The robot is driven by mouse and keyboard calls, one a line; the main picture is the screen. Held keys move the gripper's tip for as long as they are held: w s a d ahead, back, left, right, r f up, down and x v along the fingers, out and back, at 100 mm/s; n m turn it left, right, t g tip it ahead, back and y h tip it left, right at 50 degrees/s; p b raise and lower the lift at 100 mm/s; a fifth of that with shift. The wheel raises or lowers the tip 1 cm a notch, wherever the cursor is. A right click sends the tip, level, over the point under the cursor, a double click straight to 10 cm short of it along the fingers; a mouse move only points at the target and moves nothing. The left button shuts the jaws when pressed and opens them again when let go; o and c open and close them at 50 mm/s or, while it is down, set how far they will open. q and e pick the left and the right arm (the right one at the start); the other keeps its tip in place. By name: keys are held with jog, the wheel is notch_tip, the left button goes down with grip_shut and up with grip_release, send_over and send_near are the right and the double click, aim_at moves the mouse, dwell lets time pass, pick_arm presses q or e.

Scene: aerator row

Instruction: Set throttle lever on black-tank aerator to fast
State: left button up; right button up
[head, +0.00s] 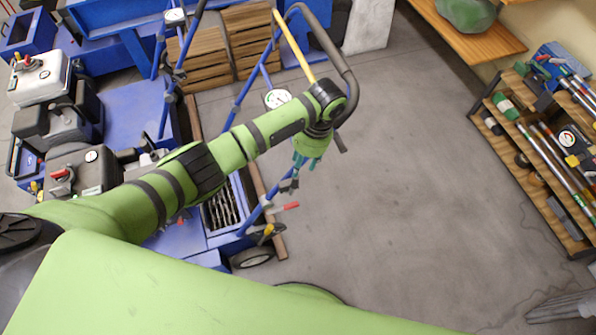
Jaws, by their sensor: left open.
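The nearest blue aerator (180,240) stands left of centre, partly hidden behind my left arm. A dark engine and tank with a red-topped cap (62,175) sit at its left. Its blue tube handle (243,95) rises toward the middle. A red-tipped lever (285,207) sticks out to the right near the handle's lower end, with a yellow-tipped one (266,232) below it. I cannot tell for sure which is the throttle lever, nor its setting. My left gripper (304,157) points down, open and apart from the red-tipped lever. My right gripper is out of view.
A second engine with a pale tank (40,75) stands behind at the left. Wooden crates (205,58) stand at the back. A shelf of tools and bottles (545,150) lines the right wall. The grey floor (410,190) between is clear.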

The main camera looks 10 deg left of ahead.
pick_arm(q)
jog(key=shift+v, duration=2.3)
